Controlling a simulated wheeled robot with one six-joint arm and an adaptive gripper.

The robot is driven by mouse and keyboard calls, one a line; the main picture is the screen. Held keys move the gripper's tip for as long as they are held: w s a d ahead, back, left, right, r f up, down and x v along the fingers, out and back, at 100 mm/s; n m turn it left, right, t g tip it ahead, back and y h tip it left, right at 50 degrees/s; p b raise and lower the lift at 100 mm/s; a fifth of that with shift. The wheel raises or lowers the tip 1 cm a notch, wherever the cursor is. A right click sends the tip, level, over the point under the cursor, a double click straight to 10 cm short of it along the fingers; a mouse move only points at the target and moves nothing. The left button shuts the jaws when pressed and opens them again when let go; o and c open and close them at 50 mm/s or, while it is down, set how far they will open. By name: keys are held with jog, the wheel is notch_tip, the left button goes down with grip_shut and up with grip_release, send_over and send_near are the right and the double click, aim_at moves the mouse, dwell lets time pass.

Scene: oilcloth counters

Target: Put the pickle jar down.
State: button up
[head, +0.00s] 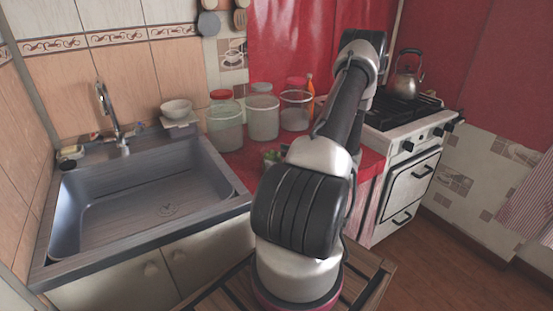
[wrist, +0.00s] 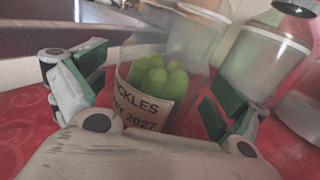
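The pickle jar (wrist: 150,104) is clear glass with green pickles inside and a white label reading PICKLES and 2027. In the wrist view it is between the two green-padded fingers of my gripper (wrist: 155,92). The fingers are spread, with red surface showing between the left pad and the jar, so my gripper looks open around it. The jar appears to stand on the red counter (wrist: 30,118); its base is hidden behind my gripper.
Several large clear canisters stand behind the jar, including a red-lidded one (head: 223,122) and a middle one (head: 262,118). The sink (head: 150,195) is to the left, with a white bowl (head: 176,109) at its back corner. The stove (head: 410,150) with a kettle (head: 406,77) is right.

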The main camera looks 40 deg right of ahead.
jog(key=shift+r, duration=0.15)
jog(key=v, duration=1.1)
jog(key=shift+s+d, duration=0.1)
jog(key=shift+s, duration=0.1)
jog(key=shift+r+n+y, duration=0.3)
jog(key=w+a+r+n+g+y, duration=0.1)
jog(key=a+r+n+g+y, duration=0.1)
jog(key=a+r+n+g, duration=0.6)
jog(key=w+a+r+n+g+y, duration=0.2)
jog(key=a+r+n+g, duration=0.4)
jog(key=a, duration=0.5)
jog(key=s+a+r+n+h, duration=0.3)
jog(key=r+n+h, duration=0.2)
jog(key=n, duration=0.3)
jog(key=s+a+r+n+t+h, duration=0.1)
jog(key=s+a+r+n+h, duration=0.3)
jog(key=r+n, duration=0.3)
jog(key=shift+s+a+r+n+h, duration=0.35)
jog(key=shift+n+h, duration=0.35)
jog(key=shift+n, duration=0.6)
